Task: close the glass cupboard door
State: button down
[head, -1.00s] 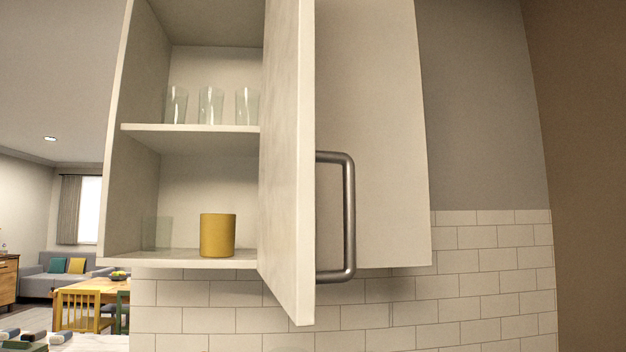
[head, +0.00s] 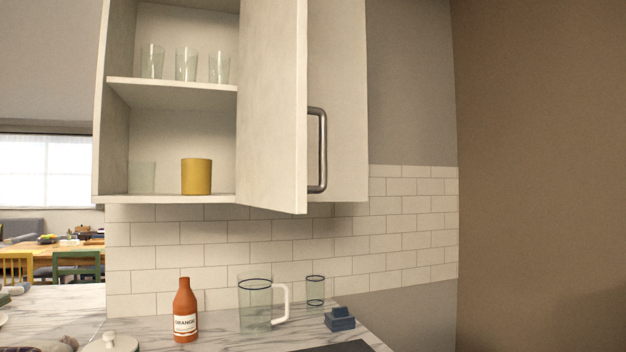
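The cupboard door (head: 272,110) is a pale panel that stands open, swung out toward me from the upper cabinet. Its metal bar handle (head: 322,150) is on the door's right-hand face. The open cupboard (head: 172,88) shows several clear glasses (head: 186,64) on the middle shelf. A yellow cup (head: 196,177) and a clear glass (head: 142,177) stand on the bottom shelf. A second cabinet front (head: 345,120) is behind the handle and looks closed. My gripper is not in view, and nothing touches the door.
Below, the marble counter (head: 220,338) holds an orange bottle (head: 185,312), a clear pitcher (head: 255,305), a blue-rimmed glass (head: 315,290), a dark blue object (head: 340,320) and a lidded pot (head: 110,343). A brown wall (head: 540,180) is at right. The space before the door looks clear.

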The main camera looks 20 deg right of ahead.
aim_at(273, 108)
jog(key=k+j+u, duration=0.1)
jog(key=j, duration=0.25)
jog(key=k+j+u, duration=0.1)
jog(key=k+j, duration=0.15)
jog(key=j, duration=0.15)
jog(key=k+j, duration=0.15)
jog(key=j, duration=0.25)
jog(key=u, duration=0.05)
